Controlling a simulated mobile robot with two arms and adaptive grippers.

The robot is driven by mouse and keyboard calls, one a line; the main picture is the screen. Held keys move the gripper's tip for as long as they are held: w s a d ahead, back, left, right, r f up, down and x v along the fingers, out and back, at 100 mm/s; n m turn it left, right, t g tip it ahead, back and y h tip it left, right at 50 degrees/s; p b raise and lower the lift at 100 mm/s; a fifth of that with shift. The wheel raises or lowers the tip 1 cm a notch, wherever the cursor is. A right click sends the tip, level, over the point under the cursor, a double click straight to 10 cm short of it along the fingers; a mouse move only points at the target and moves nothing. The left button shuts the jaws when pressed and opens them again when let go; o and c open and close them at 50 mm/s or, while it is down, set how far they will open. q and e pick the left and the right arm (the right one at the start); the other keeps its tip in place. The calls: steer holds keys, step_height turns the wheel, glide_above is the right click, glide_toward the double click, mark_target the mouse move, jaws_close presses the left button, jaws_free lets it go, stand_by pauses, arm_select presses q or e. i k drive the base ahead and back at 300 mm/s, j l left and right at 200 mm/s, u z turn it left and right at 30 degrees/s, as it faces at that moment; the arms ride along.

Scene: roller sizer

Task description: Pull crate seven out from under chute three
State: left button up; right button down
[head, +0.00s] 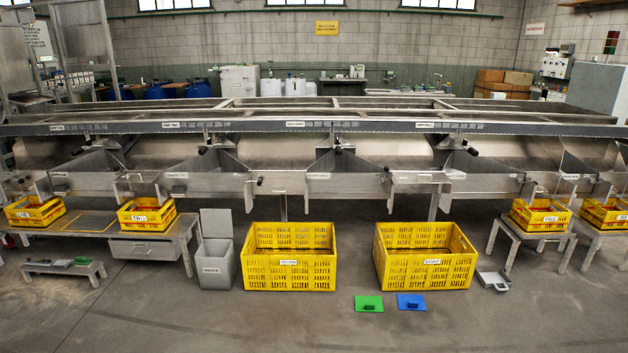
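Crate seven (288,275) is a large yellow slatted crate on the floor left of centre, with a white label on its front. It looks empty and upright. Above and behind it runs the steel sizer's row of chutes; the chute panel (345,186) just right above it carries a small label that may read chute three, too small to be sure. The crate stands in front of and below the chute line; how far it reaches under the chute cannot be told. Neither of my grippers is in view.
Crate eight (425,272) stands to the right, a gap apart. A grey bin (216,265) with a raised lid stands close on the left. Green (368,303) and blue (411,301) plates lie on the floor ahead. Floor in front of crate seven is clear.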

mark_target(251, 256)
steer(key=i+l, duration=0.1)
steer(key=i, duration=0.95)
steer(key=i+l+u, duration=0.1)
steer(key=i, duration=1)
